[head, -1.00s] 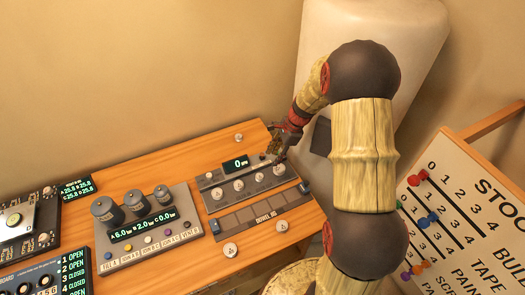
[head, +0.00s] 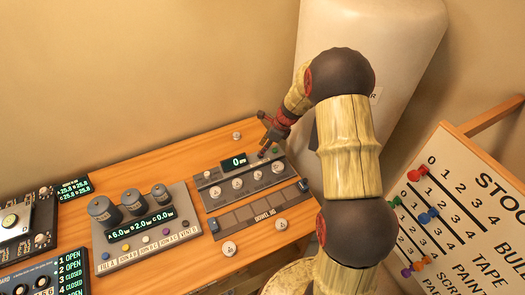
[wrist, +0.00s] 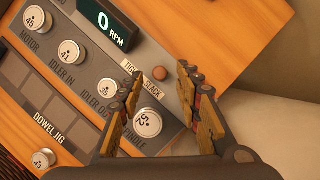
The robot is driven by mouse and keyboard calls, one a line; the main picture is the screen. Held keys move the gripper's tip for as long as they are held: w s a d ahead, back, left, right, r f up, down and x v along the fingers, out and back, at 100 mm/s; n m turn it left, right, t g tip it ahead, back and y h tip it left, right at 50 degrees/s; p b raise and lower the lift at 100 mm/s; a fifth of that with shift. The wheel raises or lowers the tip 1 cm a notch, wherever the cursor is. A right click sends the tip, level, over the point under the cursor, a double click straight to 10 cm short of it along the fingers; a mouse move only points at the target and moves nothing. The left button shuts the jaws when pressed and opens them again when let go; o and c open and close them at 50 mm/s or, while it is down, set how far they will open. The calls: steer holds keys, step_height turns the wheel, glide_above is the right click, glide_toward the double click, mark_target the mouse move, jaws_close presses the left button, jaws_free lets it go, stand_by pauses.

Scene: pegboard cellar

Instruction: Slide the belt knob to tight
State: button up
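A small round brown knob (wrist: 160,73), which looks like the belt knob, sits on the grey belt panel (wrist: 75,85) by the TIGHT and SLACK labels (wrist: 142,84), nearer SLACK in the wrist view. The TIGHT label is partly covered. My gripper (wrist: 159,71) is open, with one finger on each side of the knob in the picture; I see no clear contact. In the head view my gripper (head: 264,149) is over the right end of the panel, and its fingertips are too small to judge there.
Numbered pulley discs, including the spindle disc (wrist: 148,122) beside my left finger, stand on the panel. The RPM display (wrist: 105,22) reads 0. A dowel jig (head: 262,212) lies in front. A console with three cylinders (head: 135,232) stands left. A pegboard (head: 450,220) is at the right.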

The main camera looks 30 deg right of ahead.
steer(key=shift+x, duration=0.8)
steer(key=c, duration=0.8)
jaws_close()
